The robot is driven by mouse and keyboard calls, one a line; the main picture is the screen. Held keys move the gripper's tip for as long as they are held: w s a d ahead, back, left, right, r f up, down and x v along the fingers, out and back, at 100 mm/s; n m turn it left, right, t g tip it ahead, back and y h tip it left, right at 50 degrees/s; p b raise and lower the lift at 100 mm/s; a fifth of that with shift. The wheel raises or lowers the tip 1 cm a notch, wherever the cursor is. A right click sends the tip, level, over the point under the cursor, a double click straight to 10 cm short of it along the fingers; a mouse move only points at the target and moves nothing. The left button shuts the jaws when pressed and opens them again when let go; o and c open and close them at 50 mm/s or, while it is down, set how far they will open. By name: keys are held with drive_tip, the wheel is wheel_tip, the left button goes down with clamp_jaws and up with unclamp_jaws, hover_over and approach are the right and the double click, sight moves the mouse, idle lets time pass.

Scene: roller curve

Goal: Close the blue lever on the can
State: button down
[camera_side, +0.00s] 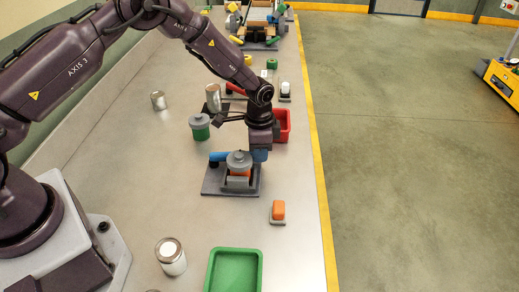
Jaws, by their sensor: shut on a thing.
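The can (239,160) has a grey lid and an orange part low down, and stands upright in a fixture on a dark grey base plate (217,182). Blue parts show on both sides of it: one sticks out to the left, and the blue lever (260,156) shows on the right, under my gripper. My gripper (261,150) points down at the right side of the can and is shut on the blue lever. The fingertips are small and partly hidden, so the exact grip is unclear.
A red bin (282,125) stands close behind my gripper. A green-and-grey can (200,127) and metal cans (213,98) stand to the back left. A green tray (234,252) is in front.

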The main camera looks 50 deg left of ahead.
drive_tip(key=c, duration=1)
unclamp_jaws()
wheel_tip(320, 180, up, 13)
drive_tip(key=s+r+n+t, duration=0.2)
drive_tip(key=s+r, duration=0.4)
drive_tip(key=s, duration=0.3)
drive_tip(key=s+a+r+n+t, duration=0.1)
drive_tip(key=s+r+n, duration=0.2)
drive_tip(key=s+r, duration=0.4)
drive_tip(key=s+a+r+n+t, duration=0.1)
drive_tip(key=s+r, duration=0.5)
drive_tip(key=s, duration=0.6)
drive_tip(key=shift+s+r+n+t, duration=0.15)
drive_tip(key=shift+s+n+t, duration=0.2)
drive_tip(key=shift+n+t, duration=0.5)
